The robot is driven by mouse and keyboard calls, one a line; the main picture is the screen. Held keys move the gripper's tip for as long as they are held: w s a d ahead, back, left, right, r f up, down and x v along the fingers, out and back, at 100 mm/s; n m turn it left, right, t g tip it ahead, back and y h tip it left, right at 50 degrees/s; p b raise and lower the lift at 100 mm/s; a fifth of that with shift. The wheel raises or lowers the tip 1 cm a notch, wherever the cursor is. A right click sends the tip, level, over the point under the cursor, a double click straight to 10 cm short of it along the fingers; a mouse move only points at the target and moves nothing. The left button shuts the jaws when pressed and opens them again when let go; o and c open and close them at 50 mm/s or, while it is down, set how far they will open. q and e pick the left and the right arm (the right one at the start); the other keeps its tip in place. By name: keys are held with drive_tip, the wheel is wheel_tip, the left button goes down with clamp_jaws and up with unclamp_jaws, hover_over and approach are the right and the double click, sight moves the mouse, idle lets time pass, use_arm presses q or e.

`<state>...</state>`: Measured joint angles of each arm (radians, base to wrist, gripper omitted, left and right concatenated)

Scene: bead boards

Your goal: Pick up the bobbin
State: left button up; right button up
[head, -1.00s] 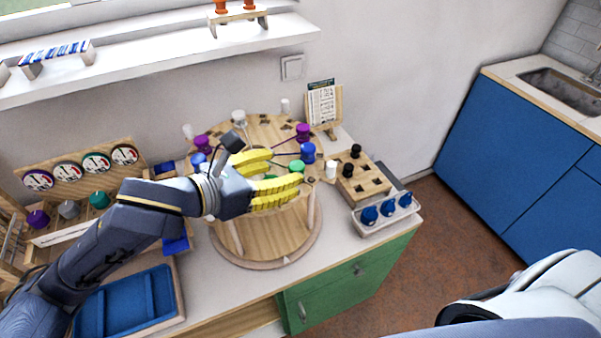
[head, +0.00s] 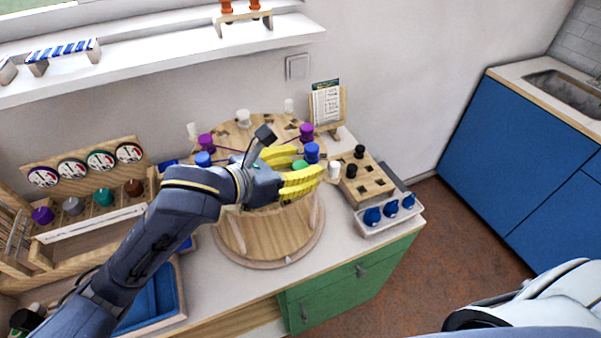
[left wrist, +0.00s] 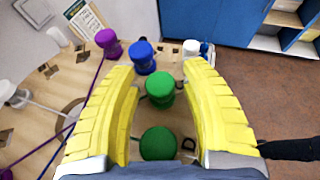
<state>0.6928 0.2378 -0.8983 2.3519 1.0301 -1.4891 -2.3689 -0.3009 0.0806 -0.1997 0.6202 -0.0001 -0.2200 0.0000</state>
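My left gripper (head: 303,168) has yellow ribbed fingers and is open over the round wooden board (head: 262,240). In the left wrist view, the fingers stand apart on both sides of two green bobbins: a farther one (left wrist: 161,90) between the fingertips and a nearer one (left wrist: 158,144) deeper between the fingers. I cannot tell whether either finger touches a bobbin. One green bobbin (head: 300,164) shows in the head view, partly hidden by the fingers. A blue bobbin (left wrist: 144,57) and a purple bobbin (left wrist: 108,42) stand just beyond. My right gripper is out of view.
A white bobbin (head: 334,169) stands at the board's right, near a wooden block (head: 372,187) with black pegs. A tray (head: 388,224) of blue pieces sits in front of the block. A bobbin rack (head: 95,223) and blue bin (head: 158,295) are left. A card stand (head: 328,106) is behind.

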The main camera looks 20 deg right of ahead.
use_arm(q)
clamp_jaws()
drive_tip(key=shift+r, duration=0.1)
idle(0.3)
